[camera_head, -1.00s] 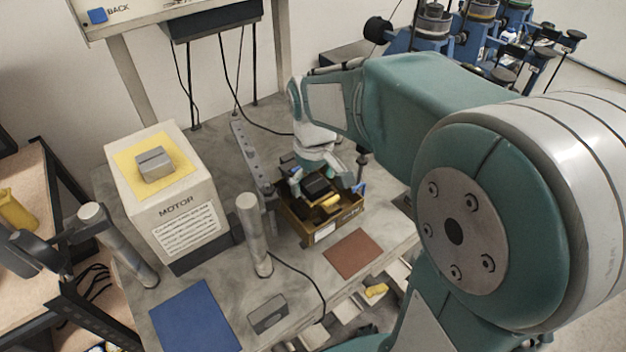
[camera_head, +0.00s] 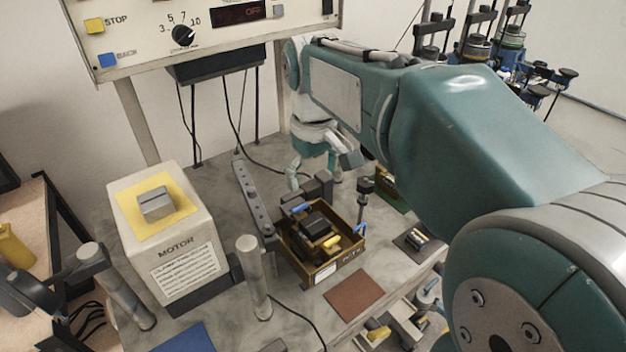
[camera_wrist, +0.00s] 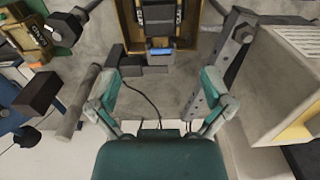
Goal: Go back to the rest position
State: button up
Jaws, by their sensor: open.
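My gripper (camera_head: 318,170) hangs above the bench behind the brown open box (camera_head: 318,277) in the head view, partly hidden by my own arm. In the wrist view my gripper (camera_wrist: 158,100) shows two teal fingers spread wide with nothing between them. A thin black cable and the grey bench top show beyond the fingers. The brown box (camera_wrist: 126,25) lies past the fingertips in the wrist view, with dark blocks and a blue piece in it. The gripper is apart from the box.
The MOTOR box (camera_head: 172,250) stands at the left. A control panel (camera_head: 140,45) with an OFF display is at the back. A perforated grey bar (camera_head: 252,197) and an upright post (camera_head: 252,275) stand left of the brown box. A brown pad (camera_head: 353,295) lies in front.

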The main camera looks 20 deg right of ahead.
dwell(0.4)
jog(key=s+f+m+t, duration=0.1)
jog(key=s+f+t, duration=0.1)
jog(key=s, duration=0.5)
jog(key=s+f+m+t, duration=0.2)
jog(key=s+t, duration=0.1)
jog(key=s, duration=0.4)
jog(key=shift+s+f+m+t, duration=0.15)
jog(key=shift+f+m+t, duration=0.15)
jog(key=shift+f, duration=0.05)
